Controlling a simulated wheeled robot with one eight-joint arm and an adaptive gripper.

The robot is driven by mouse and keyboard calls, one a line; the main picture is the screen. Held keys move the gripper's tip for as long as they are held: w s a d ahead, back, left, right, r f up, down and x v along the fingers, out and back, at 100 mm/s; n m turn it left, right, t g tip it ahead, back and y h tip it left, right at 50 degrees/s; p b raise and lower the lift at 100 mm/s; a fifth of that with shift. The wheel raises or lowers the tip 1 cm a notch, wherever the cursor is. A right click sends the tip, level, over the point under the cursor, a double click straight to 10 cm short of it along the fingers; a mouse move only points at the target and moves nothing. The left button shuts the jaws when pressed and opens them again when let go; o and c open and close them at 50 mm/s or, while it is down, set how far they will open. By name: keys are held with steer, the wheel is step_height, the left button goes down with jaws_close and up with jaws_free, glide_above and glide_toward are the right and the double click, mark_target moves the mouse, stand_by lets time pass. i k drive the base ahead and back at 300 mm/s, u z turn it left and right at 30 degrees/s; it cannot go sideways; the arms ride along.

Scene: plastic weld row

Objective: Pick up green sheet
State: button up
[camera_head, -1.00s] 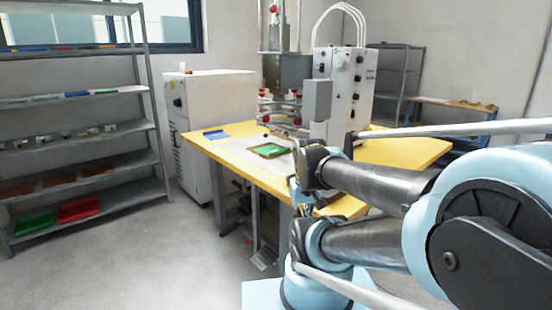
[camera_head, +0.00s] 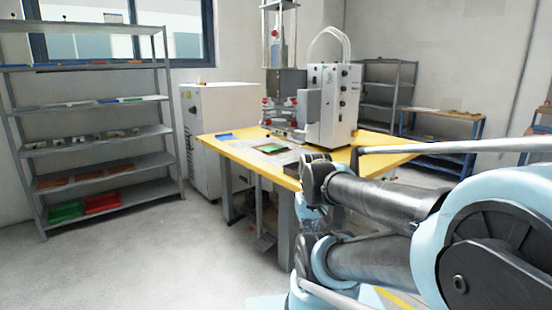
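A small flat green sheet (camera_head: 272,148) lies in a brown-edged tray or frame on the yellow work table (camera_head: 240,156), in front of the welding machine. It is small in the picture, so its exact seat in the frame cannot be told. My arm reaches in from the right, and its dark links cover part of the table's right side. My gripper cannot be made out; the arm's end is out of sight.
The welding machine (camera_head: 333,106) stands on the table, with a blue sheet (camera_head: 226,137) left of it. A grey shelf rack (camera_head: 163,150) at left holds coloured pieces and green and red bins. A white cabinet (camera_head: 219,98) stands behind the table. Floor at left front is clear.

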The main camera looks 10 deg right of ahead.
mark_target(274, 148)
steer(key=z, duration=0.05)
steer(key=k, duration=0.3)
steer(key=u, duration=0.35)
steer(key=i, duration=1.6)
steer(key=z, duration=0.45)
